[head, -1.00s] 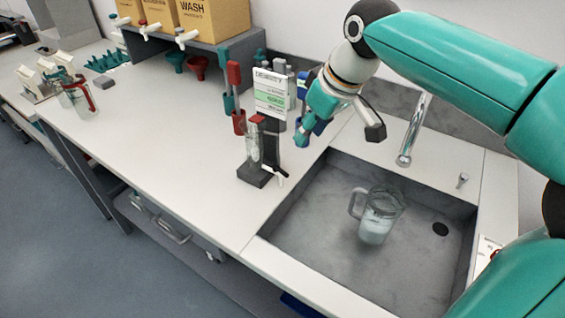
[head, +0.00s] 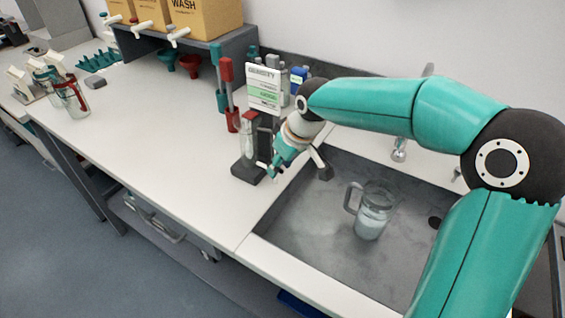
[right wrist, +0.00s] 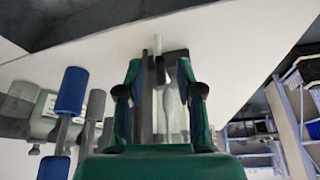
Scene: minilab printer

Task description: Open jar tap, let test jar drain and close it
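The test jar (head: 245,152) is a clear upright tube with a red top in a dark stand (head: 247,176) on the counter, by the sink's left edge. The jar tap is low on its right side; my gripper hides it in the head view. My right gripper (head: 276,168) is at the tap side of the stand. In the right wrist view, my right gripper (right wrist: 157,72) has its fingers apart, with a pale stem (right wrist: 158,46) and clear tube between their tips. I cannot tell whether they touch. My left gripper is not in view.
A glass jug (head: 372,212) with whitish liquid stands in the grey sink (head: 310,225). A density sign (head: 263,88), red and teal tools (head: 229,100) and bottles stand behind the jar.

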